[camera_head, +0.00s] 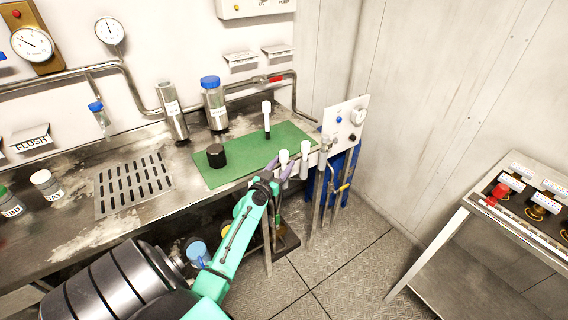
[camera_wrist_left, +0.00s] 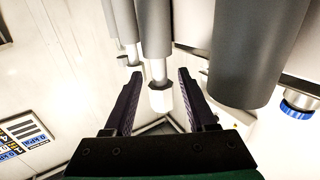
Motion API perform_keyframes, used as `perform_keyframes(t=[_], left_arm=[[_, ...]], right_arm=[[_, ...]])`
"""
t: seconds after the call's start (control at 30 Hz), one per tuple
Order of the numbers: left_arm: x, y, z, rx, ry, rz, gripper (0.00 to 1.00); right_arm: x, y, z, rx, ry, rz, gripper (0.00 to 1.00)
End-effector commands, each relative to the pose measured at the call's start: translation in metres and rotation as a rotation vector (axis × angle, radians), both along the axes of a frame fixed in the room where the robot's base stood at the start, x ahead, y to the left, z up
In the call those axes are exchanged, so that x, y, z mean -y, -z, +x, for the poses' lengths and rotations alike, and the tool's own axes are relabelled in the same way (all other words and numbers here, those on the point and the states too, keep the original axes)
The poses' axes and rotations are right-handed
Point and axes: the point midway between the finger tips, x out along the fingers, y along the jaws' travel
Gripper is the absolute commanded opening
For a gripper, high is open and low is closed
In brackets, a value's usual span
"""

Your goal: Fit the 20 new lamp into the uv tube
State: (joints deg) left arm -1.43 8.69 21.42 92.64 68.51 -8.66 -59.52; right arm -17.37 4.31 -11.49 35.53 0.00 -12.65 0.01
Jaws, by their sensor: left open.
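Two white-topped lamps stand at the bench's front right edge, a left one (camera_head: 284,158) and a right one (camera_head: 305,148). No number on them is readable. My left gripper (camera_head: 278,172) is open beside the left one. In the left wrist view, the open fingers (camera_wrist_left: 160,98) lie on either side of a white lamp end (camera_wrist_left: 160,101), with a gap on each side. My right gripper is out of view.
A black cap (camera_head: 216,156) sits on the green mat (camera_head: 238,168). A blue-capped canister (camera_head: 214,106) stands at the back. A white panel (camera_head: 345,122) and pipes stand right of the lamps. A control desk (camera_head: 520,200) is at far right. The mat's front is clear.

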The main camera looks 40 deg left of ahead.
Motion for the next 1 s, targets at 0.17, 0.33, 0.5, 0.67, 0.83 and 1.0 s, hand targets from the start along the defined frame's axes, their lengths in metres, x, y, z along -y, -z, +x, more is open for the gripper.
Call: perform_keyframes(t=[0.17,0.33,0.5,0.67,0.83,1.0], left_arm=[[-0.003,0.001,0.011,-0.002,0.0,0.001,0.57],[-0.003,0.001,0.01,-0.001,0.0,0.002,0.34],[-0.003,0.001,0.01,-0.001,0.0,0.001,0.0],[-0.003,0.001,0.01,-0.001,0.0,0.001,0.0],[-0.002,-0.003,0.01,0.0,0.0,0.0,0.0],[-0.002,-0.028,0.01,0.002,0.0,0.0,0.0]], right_arm=[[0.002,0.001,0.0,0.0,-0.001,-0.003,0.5],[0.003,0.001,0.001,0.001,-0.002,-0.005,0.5],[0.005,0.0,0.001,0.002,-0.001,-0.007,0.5],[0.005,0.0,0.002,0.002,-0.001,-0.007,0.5],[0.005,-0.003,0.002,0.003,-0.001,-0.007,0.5],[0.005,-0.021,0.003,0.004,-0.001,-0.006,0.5]])
